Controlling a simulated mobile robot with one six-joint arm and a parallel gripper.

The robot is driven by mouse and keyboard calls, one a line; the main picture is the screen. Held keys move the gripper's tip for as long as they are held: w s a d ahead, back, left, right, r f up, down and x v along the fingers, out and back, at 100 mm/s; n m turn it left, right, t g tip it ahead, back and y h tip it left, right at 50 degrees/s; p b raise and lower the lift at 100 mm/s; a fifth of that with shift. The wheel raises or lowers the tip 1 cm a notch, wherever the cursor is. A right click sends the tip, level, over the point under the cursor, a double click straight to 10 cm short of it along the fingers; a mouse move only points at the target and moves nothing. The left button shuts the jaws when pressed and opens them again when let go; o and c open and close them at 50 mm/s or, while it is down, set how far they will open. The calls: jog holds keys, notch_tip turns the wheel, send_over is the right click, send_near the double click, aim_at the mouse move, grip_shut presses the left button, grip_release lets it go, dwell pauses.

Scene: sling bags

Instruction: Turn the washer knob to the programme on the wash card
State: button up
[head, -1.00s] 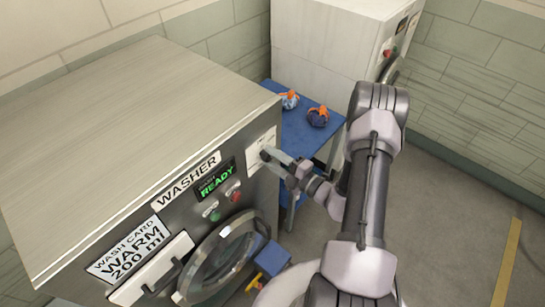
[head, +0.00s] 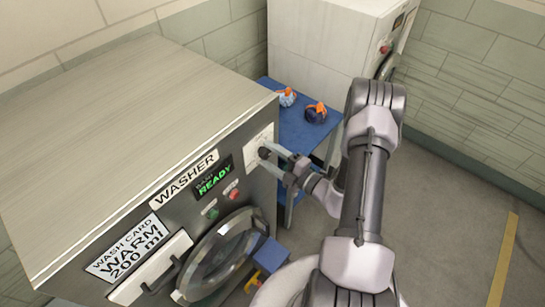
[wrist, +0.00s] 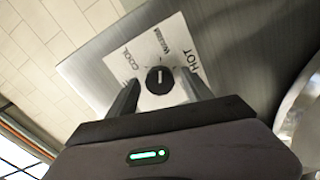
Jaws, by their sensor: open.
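The washer (head: 130,130) stands at left with its wash card (head: 128,248) reading WARM, 200 ml. Its black knob (wrist: 159,80) sits on a white dial plate (wrist: 150,48) marked COOL, WARM and HOT. The knob's white pointer line stands roughly upright in the wrist view, between the COOL and HOT labels; its exact setting is hard to tell. My gripper (wrist: 160,78) is open, with one finger on each side of the knob and visible gaps between. In the head view my gripper (head: 276,157) is at the dial plate and partly covers it.
The display (head: 212,180) reads READY, with green and red buttons below. The round door (head: 222,252) and a drawer (head: 150,268) are lower on the front. A blue table (head: 296,130) holds two small bundles behind my gripper. Another white machine (head: 325,45) stands behind.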

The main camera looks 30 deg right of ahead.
jog(key=b+v, duration=0.1)
jog(key=v, duration=1.6)
jog(key=shift+s, duration=0.15)
